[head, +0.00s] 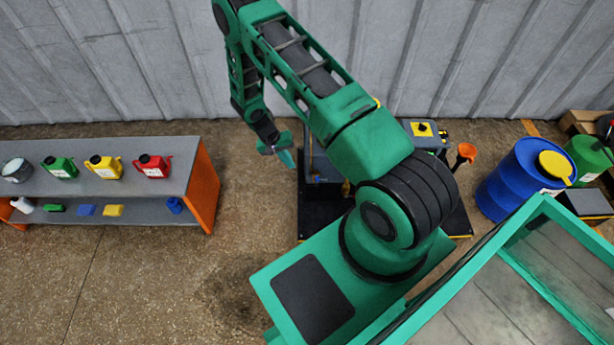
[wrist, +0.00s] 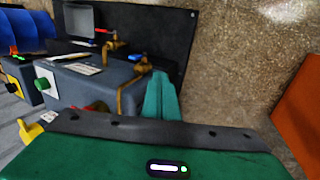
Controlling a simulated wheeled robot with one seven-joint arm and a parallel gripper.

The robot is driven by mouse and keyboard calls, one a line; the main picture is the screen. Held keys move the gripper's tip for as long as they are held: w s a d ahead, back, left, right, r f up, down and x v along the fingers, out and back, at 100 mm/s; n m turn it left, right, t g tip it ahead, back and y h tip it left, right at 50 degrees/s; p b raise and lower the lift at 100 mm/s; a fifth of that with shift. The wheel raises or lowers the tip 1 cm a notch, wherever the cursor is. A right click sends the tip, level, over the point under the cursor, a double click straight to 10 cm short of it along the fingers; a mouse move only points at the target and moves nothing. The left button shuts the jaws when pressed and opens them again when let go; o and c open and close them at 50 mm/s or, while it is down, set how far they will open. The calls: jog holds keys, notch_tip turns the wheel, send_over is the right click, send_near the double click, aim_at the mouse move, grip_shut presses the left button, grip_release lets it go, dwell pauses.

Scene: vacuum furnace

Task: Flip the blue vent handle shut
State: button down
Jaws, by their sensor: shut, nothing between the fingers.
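The blue vent handle (wrist: 138,57) is a small blue piece by a brass fitting (wrist: 141,69) at the edge of the grey furnace unit in the wrist view. Its exact angle is too small to tell. My gripper (wrist: 161,78) is shut and empty, its teal fingers just in front of and right of the fitting; I cannot tell whether they touch it. In the head view my gripper (head: 284,157) hangs left of the dark furnace unit (head: 320,168), which my arm largely hides. I cannot make out the handle clearly there.
A brass valve with a red handle (wrist: 102,31) stands beyond. A green knob (wrist: 42,84) is on the unit. A grey shelf with orange ends (head: 205,185) holds jugs at left. Blue drum (head: 515,183) stands at right. Floor between shelf and furnace is clear.

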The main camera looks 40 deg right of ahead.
aim_at(317, 181)
jog(key=s+d+f, duration=0.4)
jog(key=d+f, duration=0.2)
jog(key=f, duration=0.3)
jog(key=shift+s+d+f, duration=0.15)
jog(key=shift+d, duration=0.1)
dwell(0.3)
